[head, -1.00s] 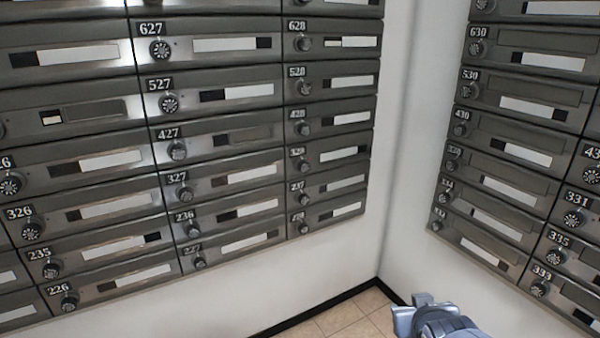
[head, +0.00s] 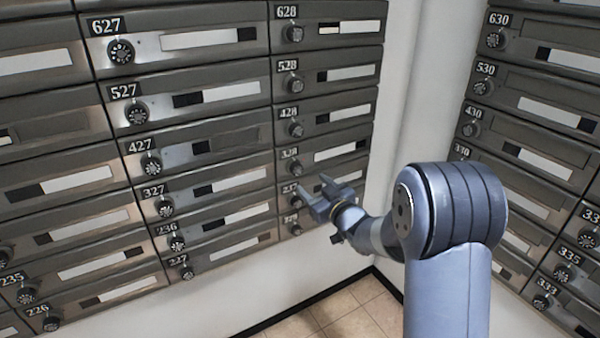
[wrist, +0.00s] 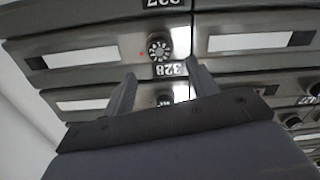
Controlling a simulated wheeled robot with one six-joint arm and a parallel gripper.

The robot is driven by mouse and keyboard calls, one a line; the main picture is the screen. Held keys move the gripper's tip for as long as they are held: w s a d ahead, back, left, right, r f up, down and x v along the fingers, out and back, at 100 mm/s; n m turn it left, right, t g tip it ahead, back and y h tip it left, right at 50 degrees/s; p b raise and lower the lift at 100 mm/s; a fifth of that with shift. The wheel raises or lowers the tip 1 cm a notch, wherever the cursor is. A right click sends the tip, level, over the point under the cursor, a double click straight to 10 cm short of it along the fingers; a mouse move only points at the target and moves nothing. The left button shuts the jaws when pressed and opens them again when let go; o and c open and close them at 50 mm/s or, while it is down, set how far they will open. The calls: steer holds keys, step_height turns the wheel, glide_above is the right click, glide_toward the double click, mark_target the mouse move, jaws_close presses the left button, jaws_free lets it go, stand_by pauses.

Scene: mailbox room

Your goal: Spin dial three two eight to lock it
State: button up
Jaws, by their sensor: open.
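The dial of box 328 (head: 296,168) is a small round dark knob under its number plate in the right column of the left wall. In the wrist view, which is upside down, the dial (wrist: 159,46) shows a pale numbered face just beyond the fingertips, with a small red dot beside it. The inverted plate 328 (wrist: 170,70) lies between it and the fingers. My gripper (head: 313,187) is open and empty in front of the lower right column. Its two fingers (wrist: 162,74) point at the boxes, apart from the dial. Contact is not visible.
Another dial (wrist: 166,100) shows between the fingers in the wrist view. Similar dials sit closely above and below, such as the dial of box 428 (head: 295,129). A second bank of boxes (head: 540,110) stands on the right wall. Tiled floor (head: 340,312) shows below.

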mark_target(298, 171)
steer(key=x, duration=0.7)
steer(key=shift+w, duration=0.1)
steer(key=shift+c, duration=0.6)
steer(key=c, duration=0.9)
steer(key=shift+r+m, duration=0.1)
steer(key=shift+m, duration=0.2)
steer(key=m+p, duration=0.2)
steer(key=shift+m, duration=0.4)
steer(key=m+p, duration=0.1)
steer(key=m, duration=0.2)
steer(key=shift+m+p, duration=0.3)
steer(key=m+p, duration=0.2)
steer(key=m, duration=0.4)
steer(key=shift+m, duration=0.3)
